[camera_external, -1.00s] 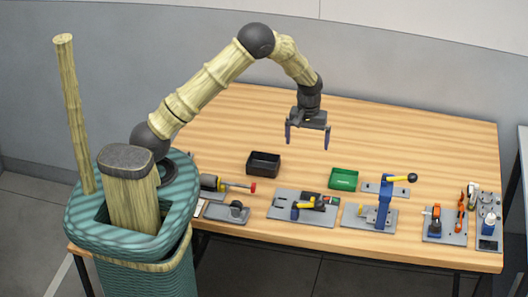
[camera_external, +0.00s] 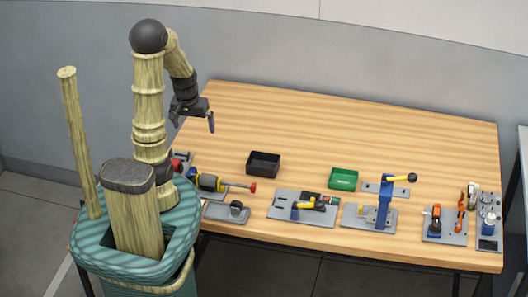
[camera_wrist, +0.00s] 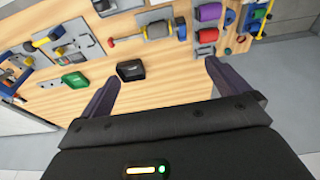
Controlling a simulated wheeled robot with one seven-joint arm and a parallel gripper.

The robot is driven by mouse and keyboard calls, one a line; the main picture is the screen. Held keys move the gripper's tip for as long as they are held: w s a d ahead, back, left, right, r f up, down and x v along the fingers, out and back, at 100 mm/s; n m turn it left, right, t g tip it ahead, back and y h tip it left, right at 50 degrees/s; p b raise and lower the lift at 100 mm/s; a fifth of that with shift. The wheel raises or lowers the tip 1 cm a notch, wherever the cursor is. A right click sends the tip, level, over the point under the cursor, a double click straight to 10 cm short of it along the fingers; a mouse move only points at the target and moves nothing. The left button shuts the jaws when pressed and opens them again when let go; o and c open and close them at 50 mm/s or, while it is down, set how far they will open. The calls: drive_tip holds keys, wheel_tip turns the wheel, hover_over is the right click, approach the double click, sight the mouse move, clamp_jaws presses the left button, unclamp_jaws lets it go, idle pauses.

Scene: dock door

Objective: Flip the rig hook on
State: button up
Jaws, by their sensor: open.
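I cannot tell for sure which thing is the rig hook. An orange hook-like part (camera_external: 461,208) stands on a grey plate at the right end of the table, beside a fixture with an orange handle (camera_external: 436,216). My gripper (camera_external: 195,116) is open and empty, held above the table's left edge, far from those parts. In the wrist view its two dark fingers are spread apart, with the tabletop beyond them. A black tray (camera_wrist: 131,70) shows between the fingers in that view.
A black tray (camera_external: 264,163) and a green tray (camera_external: 343,178) sit mid-table. The back of the table is clear.

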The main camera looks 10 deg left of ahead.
drive_tip(key=shift+s+a+f, duration=0.15)
drive_tip(key=shift+s+a, duration=0.4)
drive_tip(key=shift+a, duration=0.15)
